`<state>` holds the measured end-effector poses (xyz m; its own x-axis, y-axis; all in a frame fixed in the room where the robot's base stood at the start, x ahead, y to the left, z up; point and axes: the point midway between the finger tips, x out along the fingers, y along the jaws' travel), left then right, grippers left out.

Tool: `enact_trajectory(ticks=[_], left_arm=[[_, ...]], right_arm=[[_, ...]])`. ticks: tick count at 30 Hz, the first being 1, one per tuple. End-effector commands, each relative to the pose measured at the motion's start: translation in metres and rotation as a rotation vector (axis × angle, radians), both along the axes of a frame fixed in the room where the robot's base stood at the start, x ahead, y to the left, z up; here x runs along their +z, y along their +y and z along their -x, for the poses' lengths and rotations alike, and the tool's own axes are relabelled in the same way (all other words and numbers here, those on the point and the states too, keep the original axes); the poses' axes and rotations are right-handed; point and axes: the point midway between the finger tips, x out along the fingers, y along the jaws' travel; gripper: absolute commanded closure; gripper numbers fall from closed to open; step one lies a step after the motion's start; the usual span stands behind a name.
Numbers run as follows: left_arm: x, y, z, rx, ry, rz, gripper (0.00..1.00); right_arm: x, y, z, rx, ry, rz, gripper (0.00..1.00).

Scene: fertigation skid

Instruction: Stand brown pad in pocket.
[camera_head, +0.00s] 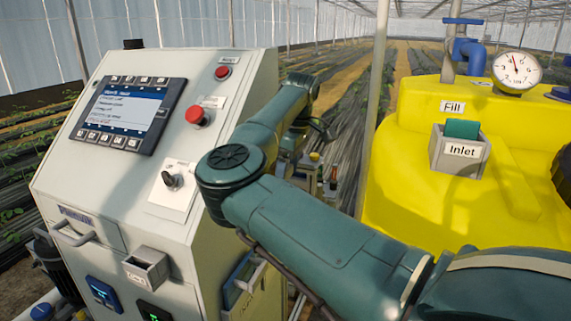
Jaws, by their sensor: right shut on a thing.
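My right arm reaches in from the lower right, bends in front of the cabinet and folds back to its wrist near the picture's middle. The right gripper (322,172) is small and partly hidden behind my own arm. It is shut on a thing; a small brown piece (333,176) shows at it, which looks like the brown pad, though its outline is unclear. A grey pocket (146,268) with a hard-to-read label sits low on the cabinet front and looks empty. Another grey pocket (460,151), labelled Inlet, on the yellow tank holds a green pad (463,129). My left gripper is out of view.
The pale control cabinet (130,190) carries a screen (128,114), red buttons, a knob and a protruding handle (76,236). A blue piece (240,275) shows low at its right.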

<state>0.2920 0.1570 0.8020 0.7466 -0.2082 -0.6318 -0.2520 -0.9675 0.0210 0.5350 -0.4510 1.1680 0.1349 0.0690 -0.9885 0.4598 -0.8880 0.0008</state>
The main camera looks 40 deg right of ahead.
Motion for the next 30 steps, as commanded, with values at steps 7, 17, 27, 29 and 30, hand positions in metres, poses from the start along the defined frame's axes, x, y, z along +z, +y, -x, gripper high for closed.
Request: enact_trajectory(ticks=[7, 17, 27, 29, 30], left_arm=[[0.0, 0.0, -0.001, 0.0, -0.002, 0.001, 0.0], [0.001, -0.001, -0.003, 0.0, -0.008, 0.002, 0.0], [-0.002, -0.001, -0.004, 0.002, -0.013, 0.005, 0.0], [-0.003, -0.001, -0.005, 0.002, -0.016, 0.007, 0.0], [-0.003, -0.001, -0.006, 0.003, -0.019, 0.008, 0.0]], right_arm=[[-0.016, 0.0, 0.0, 0.0, 0.001, 0.0, 0.73], [-0.036, 0.0, 0.0, 0.0, 0.002, 0.0, 0.73], [-0.058, 0.0, 0.0, 0.001, 0.001, 0.001, 0.73], [-0.061, 0.0, 0.0, 0.001, 0.002, 0.001, 0.73], [-0.064, 0.0, 0.0, 0.001, 0.001, 0.001, 0.73]])
